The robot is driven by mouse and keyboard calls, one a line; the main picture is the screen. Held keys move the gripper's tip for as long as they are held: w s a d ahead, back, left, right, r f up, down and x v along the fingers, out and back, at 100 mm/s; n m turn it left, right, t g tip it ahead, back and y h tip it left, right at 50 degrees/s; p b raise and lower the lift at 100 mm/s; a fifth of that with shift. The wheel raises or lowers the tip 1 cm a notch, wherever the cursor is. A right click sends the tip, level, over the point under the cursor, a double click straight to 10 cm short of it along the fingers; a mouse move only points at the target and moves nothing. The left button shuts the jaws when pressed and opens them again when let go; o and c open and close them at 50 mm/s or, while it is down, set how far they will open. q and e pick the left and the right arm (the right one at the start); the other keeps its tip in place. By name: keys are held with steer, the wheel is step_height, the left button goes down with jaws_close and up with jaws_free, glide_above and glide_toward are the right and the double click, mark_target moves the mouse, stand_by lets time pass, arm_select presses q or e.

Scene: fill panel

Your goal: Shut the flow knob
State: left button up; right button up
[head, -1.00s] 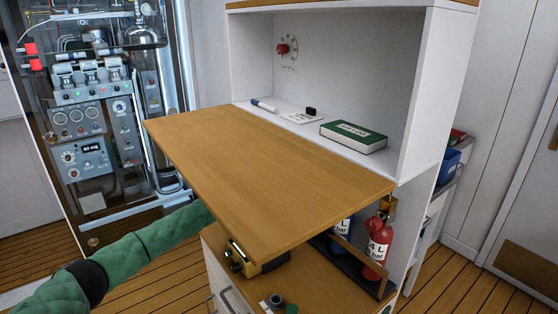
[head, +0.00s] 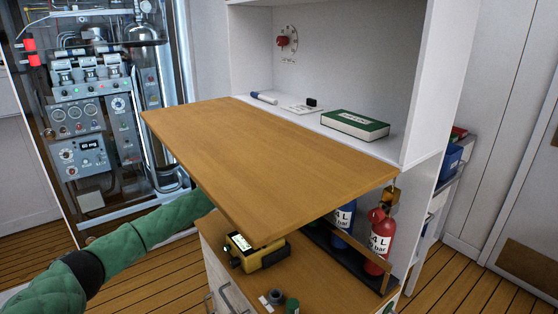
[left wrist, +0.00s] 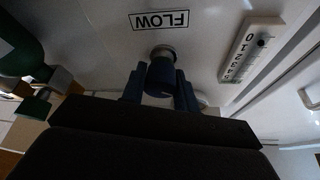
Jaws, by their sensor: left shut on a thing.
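The flow knob (left wrist: 162,74) is a dark, short round knob under a FLOW label (left wrist: 159,20), which reads upside down in the left wrist view. My left gripper (left wrist: 160,88) is shut on the knob, with a dark blue finger on each side of it. A slanted scale with numbers (left wrist: 250,48) and a dark bead is to the right of the knob. In the head view my left arm reaches in under the wooden flap, and its gripper and the knob are hidden. My right gripper is not in view.
The wooden flap (head: 260,160) juts out over the lower shelf. Below it are a yellow device (head: 257,252), a blue bottle (head: 343,222) and a red bottle (head: 379,240). A green cylinder (left wrist: 20,50) is close on the left in the wrist view. A red dial (head: 283,41) is on the upper back wall.

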arm_select(q)
steer(key=m+g+b, duration=0.1)
steer(key=m, duration=0.3)
steer(key=shift+f+g, duration=0.15)
steer(key=shift+g, duration=0.25)
steer(key=m+g+b, duration=0.1)
steer(key=m, duration=0.2)
steer(key=m+g+b, duration=0.1)
steer(key=m+g, duration=0.1)
steer(key=m, duration=0.1)
steer(key=shift+m, duration=0.4)
steer(key=shift+m+g+y+b, duration=0.35)
steer(key=shift+m+g+y, duration=0.2)
steer(key=shift+m, duration=1.25)
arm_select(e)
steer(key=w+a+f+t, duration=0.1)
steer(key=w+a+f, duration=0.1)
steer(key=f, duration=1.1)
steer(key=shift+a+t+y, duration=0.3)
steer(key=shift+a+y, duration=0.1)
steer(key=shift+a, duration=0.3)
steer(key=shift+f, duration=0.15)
arm_select(q)
steer(key=o, duration=1)
steer(key=shift+c, duration=0.2)
